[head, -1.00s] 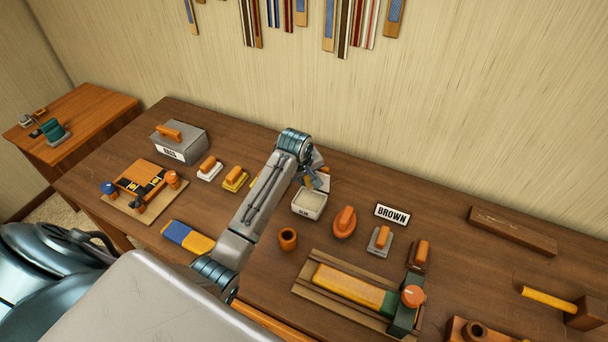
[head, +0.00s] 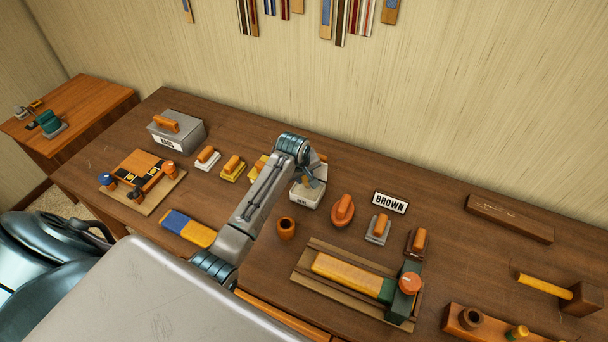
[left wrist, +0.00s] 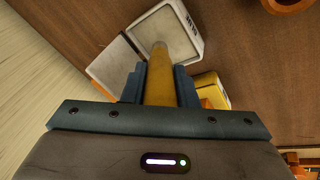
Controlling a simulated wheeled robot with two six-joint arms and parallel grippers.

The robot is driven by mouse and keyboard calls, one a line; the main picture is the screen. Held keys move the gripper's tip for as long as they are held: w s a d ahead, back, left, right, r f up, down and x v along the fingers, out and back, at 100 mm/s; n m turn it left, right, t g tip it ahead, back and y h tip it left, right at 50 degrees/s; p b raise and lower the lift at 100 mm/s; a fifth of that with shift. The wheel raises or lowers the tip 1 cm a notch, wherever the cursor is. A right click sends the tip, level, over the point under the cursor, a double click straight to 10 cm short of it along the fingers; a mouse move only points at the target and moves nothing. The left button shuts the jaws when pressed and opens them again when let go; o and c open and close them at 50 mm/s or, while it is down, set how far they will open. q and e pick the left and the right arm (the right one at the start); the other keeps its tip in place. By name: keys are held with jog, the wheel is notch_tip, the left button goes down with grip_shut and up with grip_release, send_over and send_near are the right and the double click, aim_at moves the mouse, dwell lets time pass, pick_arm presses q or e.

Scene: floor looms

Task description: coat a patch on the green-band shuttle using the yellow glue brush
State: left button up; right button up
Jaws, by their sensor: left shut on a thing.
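The green-band shuttle (head: 345,273), a yellow wooden bar with a green end, lies in a wooden cradle with a dark green, orange-knobbed clamp at its right end. My left gripper (head: 312,182) is shut on the yellow glue brush, whose yellow handle (left wrist: 159,78) shows between the fingers in the left wrist view. The handle points at the pale glue tub (head: 306,197), which also shows in the left wrist view (left wrist: 190,40). The brush tip is hard to make out, so I cannot tell whether it touches the glue. My right gripper is out of view.
A blue-and-yellow shuttle (head: 188,229) lies left of my arm. A brown cup (head: 287,229), several orange-handled blocks and a BROWN sign (head: 391,202) stand around the tub. A hammer (head: 560,291) and a holed wooden block (head: 462,328) are at right.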

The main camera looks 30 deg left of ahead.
pick_arm(q)
jog(key=shift+f, duration=0.1)
dwell(0.3)
jog(key=shift+f, duration=0.55)
dwell(1.6)
jog(key=shift+r, duration=0.1)
jog(key=shift+r, duration=3.45)
jog(key=shift+s+f, duration=0.1)
